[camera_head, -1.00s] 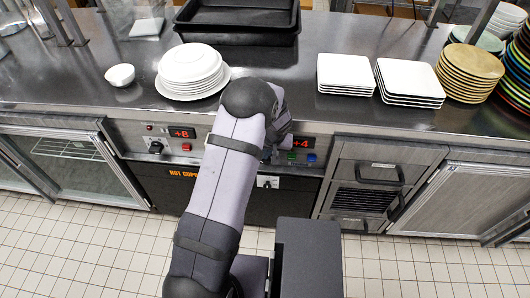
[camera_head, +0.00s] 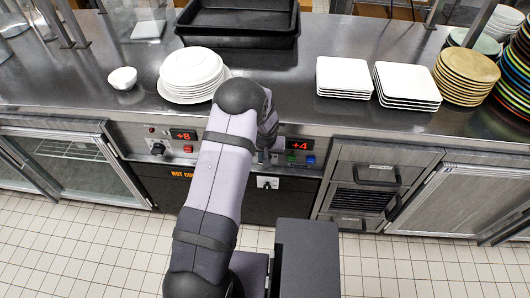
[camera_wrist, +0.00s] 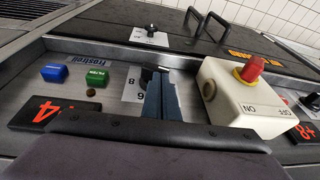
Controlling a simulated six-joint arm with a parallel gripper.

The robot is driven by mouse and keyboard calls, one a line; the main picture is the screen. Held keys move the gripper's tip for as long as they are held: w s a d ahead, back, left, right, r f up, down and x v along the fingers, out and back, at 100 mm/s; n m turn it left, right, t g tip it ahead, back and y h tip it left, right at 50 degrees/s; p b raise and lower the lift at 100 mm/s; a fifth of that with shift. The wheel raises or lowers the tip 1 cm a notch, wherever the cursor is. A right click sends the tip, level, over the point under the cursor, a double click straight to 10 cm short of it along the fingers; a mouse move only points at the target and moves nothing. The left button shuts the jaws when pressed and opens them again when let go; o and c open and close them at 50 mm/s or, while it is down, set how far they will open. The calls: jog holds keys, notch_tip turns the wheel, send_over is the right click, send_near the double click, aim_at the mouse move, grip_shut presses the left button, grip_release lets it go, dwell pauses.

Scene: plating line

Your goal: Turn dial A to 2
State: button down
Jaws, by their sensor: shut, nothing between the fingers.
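A numbered dial plate (camera_wrist: 132,84) with the digits 8 and 6 shows in the wrist view; its knob is mostly hidden by my fingers. My gripper (camera_wrist: 160,97) is shut and empty, with its fingertips over or against that dial; contact is unclear. In the head view, my gripper's end (camera_head: 263,157) is largely behind my arm. A red +4 display (camera_head: 299,145) sits to its right. Another black dial (camera_head: 157,148) stands at left below a +8 display (camera_head: 183,134). I cannot read which dial is marked A.
A white ON/OFF box (camera_wrist: 245,95) with a red knob stands close to my fingers in the wrist view. Blue (camera_wrist: 54,73) and green (camera_wrist: 96,78) buttons lie on the other side. A lower knob (camera_head: 267,182) is on a black front. Plates (camera_head: 191,72) stand on the counter above.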

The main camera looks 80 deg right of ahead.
jog(key=shift+w+f+p, duration=0.1)
jog(key=shift+w+p, duration=0.2)
jog(key=shift+w+f+b, duration=0.3)
jog(key=shift+w+b, duration=0.25)
jog(key=shift+b, duration=0.3)
